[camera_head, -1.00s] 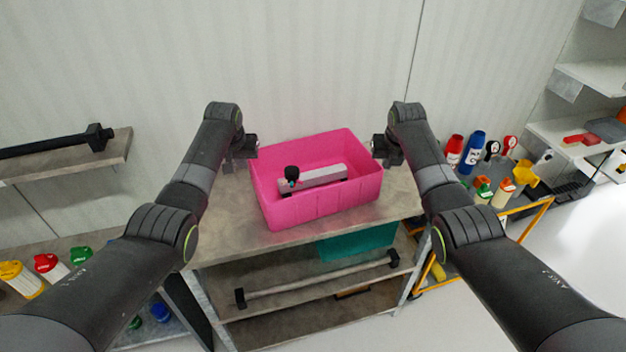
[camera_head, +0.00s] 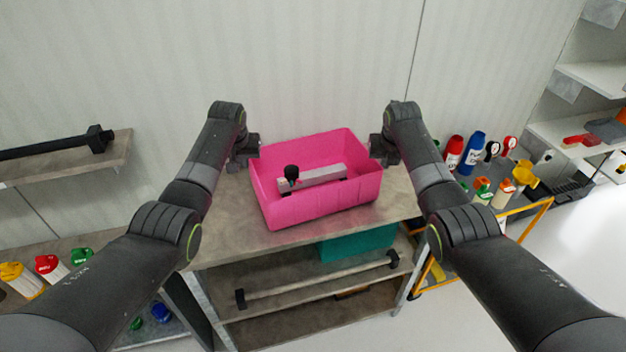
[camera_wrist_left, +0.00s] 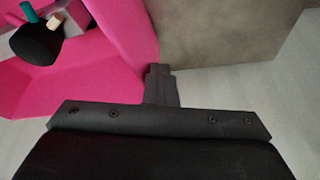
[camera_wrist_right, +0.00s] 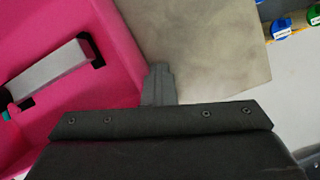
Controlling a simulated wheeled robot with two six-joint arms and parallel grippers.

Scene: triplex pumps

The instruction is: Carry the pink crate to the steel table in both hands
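The pink crate (camera_head: 310,210) stands upright on the grey top of a metal-framed bench (camera_head: 225,225). It holds a grey bar-shaped part with a black knob (camera_head: 325,176). My left gripper (camera_head: 248,150) is at the crate's left side, near the rim. In the left wrist view its fingers (camera_wrist_left: 160,86) look shut together beside the crate wall. My right gripper (camera_head: 378,150) is at the right side. In the right wrist view its fingers (camera_wrist_right: 158,85) also look shut beside the wall. I cannot tell whether either touches it. No table is clearly recognisable as the steel table.
A teal crate (camera_head: 358,245) and a long bar (camera_head: 320,280) are on the bench's lower shelf. An orange-framed cart (camera_head: 525,215) with bottles stands at the right. A shelf with a black tool (camera_head: 60,145) is at the left. The wall is close behind the bench.

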